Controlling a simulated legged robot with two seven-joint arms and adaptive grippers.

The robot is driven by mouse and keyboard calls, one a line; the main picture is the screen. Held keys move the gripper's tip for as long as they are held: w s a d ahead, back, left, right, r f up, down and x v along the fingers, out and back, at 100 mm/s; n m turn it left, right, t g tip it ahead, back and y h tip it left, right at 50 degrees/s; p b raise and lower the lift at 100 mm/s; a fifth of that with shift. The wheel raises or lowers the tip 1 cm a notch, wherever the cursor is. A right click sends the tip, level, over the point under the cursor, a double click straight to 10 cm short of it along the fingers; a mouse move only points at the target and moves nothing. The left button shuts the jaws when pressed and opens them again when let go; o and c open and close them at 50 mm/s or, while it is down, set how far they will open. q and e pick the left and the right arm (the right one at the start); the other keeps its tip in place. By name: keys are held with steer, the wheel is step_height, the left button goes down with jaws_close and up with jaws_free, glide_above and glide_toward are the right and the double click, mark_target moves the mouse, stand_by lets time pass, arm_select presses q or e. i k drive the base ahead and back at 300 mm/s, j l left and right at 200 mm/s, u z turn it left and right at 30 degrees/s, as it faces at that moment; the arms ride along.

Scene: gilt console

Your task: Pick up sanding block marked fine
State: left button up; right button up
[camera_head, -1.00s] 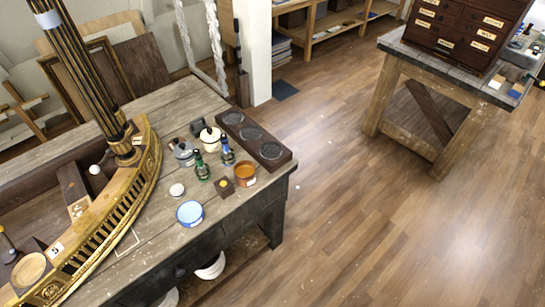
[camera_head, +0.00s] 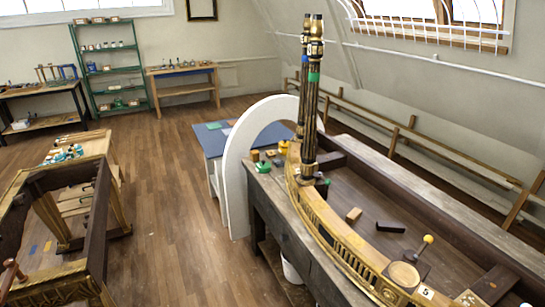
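No marking that reads "fine" is legible in the head view. A small tan block (camera_head: 354,214) lies inside the long gilt console (camera_head: 330,232) on the right. A dark, longer block (camera_head: 390,227) lies just to its right. I cannot tell whether either one is the sanding block. Neither of my grippers shows in the head view.
The console rests on a grey bench (camera_head: 282,212) beside a white arch (camera_head: 240,150). A blue-topped table (camera_head: 212,139) stands behind the arch. A gilt-edged frame (camera_head: 92,222) fills the lower left. Green shelves (camera_head: 108,70) stand at the back. Wooden floor (camera_head: 170,200) is clear between.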

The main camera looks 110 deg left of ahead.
mark_target(270, 154)
steer(key=u, duration=3.6)
steer(key=k+z, duration=0.1)
steer(key=z, duration=1.6)
steer(key=j, duration=0.15)
steer(key=l+u, duration=0.25)
steer(key=l, duration=0.35)
steer(key=l+u, duration=0.25)
steer(key=l, duration=0.4)
steer(key=i+j+z, duration=0.4)
steer(key=j, duration=0.2)
